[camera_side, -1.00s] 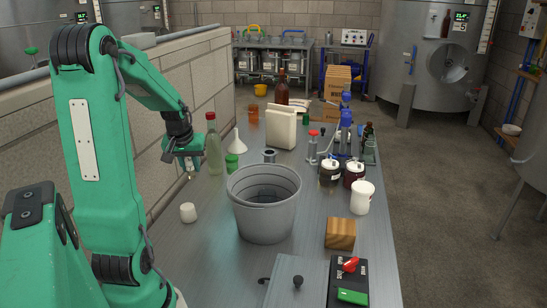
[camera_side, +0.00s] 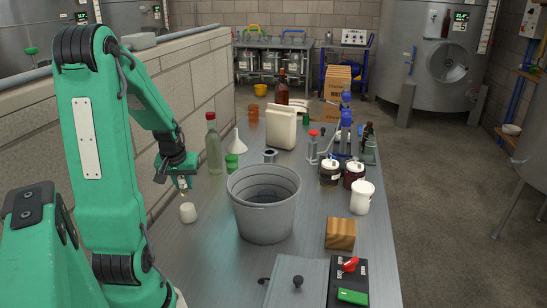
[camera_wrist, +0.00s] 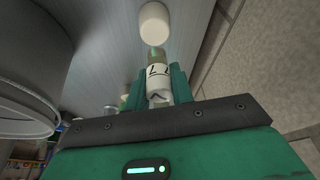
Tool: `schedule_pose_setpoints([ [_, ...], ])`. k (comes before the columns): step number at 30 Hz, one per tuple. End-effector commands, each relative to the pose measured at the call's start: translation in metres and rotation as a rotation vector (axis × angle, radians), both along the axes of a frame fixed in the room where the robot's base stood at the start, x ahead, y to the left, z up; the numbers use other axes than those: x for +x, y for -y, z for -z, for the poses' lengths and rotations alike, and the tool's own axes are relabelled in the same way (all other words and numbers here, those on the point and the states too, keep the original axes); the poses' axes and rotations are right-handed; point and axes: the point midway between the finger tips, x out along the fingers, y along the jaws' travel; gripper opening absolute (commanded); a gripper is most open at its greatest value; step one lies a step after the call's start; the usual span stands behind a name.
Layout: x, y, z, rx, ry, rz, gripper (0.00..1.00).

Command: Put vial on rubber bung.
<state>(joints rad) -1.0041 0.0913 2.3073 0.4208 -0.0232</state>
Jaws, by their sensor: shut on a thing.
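The rubber bung (camera_side: 188,214) is a small off-white plug standing on the metal bench, left of the grey bucket. In the wrist view the bung (camera_wrist: 154,24) lies just beyond the far end of the vial. The vial (camera_wrist: 158,76) is small and clear with a pale label carrying dark marks. My gripper (camera_wrist: 157,87) is shut on the vial. In the side view my gripper (camera_side: 182,179) points down with the vial (camera_side: 183,191) just above the bung. I cannot tell whether vial and bung touch.
The grey bucket (camera_side: 264,222) stands close to the right of the bung. A clear bottle with a red cap (camera_side: 213,148), a green-capped container (camera_side: 232,163) and a white funnel (camera_side: 237,142) stand behind. A block wall (camera_side: 205,88) runs along the left.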

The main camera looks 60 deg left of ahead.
Motion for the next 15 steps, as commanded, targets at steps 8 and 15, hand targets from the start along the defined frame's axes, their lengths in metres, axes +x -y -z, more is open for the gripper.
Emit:
schedule_pose_setpoints([
  [8, 0.000, 0.001, 0.013, -0.003, -0.002, 0.000, 0.01],
  [15, 0.000, 0.000, 0.036, -0.001, -0.001, 0.000, 0.01],
])
